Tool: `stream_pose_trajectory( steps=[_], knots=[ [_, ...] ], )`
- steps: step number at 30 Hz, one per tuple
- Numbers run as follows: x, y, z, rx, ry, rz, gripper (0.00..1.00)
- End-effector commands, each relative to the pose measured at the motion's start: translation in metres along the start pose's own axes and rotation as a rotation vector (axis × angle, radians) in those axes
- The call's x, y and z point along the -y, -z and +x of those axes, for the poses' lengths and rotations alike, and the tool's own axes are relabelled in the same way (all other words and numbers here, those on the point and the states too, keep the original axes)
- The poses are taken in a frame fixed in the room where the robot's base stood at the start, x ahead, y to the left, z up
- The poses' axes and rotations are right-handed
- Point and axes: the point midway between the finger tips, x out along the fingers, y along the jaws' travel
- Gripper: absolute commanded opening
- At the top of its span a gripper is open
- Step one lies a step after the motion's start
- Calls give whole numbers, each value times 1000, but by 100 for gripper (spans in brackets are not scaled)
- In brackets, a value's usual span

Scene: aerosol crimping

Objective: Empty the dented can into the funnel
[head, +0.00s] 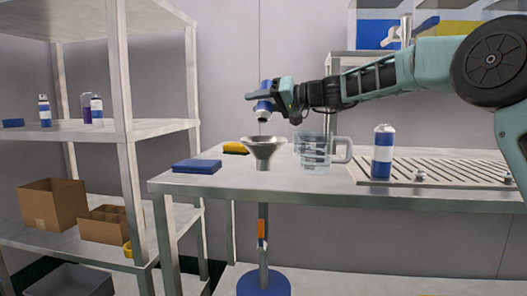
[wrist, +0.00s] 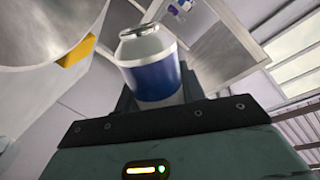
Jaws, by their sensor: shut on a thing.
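My gripper (head: 268,99) is shut on a white can with a blue band (head: 264,106). The can is held upside down or nearly so, its dark lower end above the metal funnel (head: 264,148) and apart from it. In the wrist view the held can (wrist: 152,75) sits between the fingers, its silver-rimmed end pointing away from the palm. I cannot make out a dent on it. A thin line shows between can and funnel; I cannot tell whether it is liquid or the wall seam. The funnel stands on the bench; its inside is hidden.
A clear measuring jug (head: 314,151) stands right of the funnel. A blue pad (head: 197,166) and a yellow item (head: 235,148) lie to the left. Shelves (head: 95,130) with cans and boxes stand further left.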

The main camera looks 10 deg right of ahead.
Motion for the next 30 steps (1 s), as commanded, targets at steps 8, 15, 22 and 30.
stream_pose_trajectory(
  steps=[8, 15, 22, 30],
  knots=[
    [0, 2, 0, 2, 0, 13, 14],
    [-3, 8, 0, 27, 0, 137, 14],
    [-8, 11, 1, 51, -1, 254, 14],
    [-12, 8, 2, 59, -1, 296, 14]
  ],
)
